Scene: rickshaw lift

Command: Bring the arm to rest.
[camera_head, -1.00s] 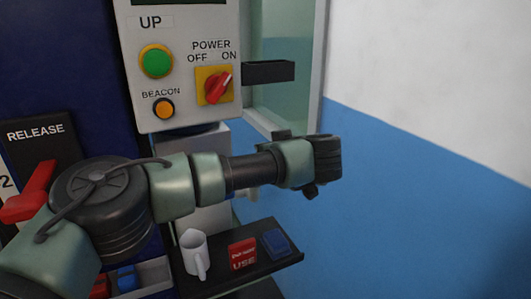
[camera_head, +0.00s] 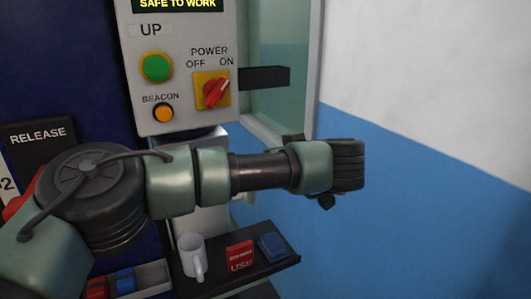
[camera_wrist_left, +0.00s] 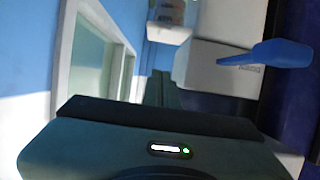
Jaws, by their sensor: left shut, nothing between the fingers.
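My left arm comes in from the left of the head view and reaches right, in front of the control panel's lower edge and the grey column. Its dark end, with my left gripper (camera_head: 347,165), is in front of the blue wall, clear of the panel and shelf. The fingertips are hard to make out; the gripper is shut and empty. In the left wrist view the green-grey gripper housing with its dark front bar (camera_wrist_left: 160,115) fills the bottom, and nothing is held. My right gripper is not in view.
The control panel (camera_head: 185,45) reads "SAFE TO WORK"; its red power switch (camera_head: 214,92) points towards ON. Below, a shelf (camera_head: 225,278) holds a white mug (camera_head: 192,255), a red box (camera_head: 239,256) and a blue item (camera_head: 272,246). A blue handle (camera_wrist_left: 280,53) shows in the wrist view.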

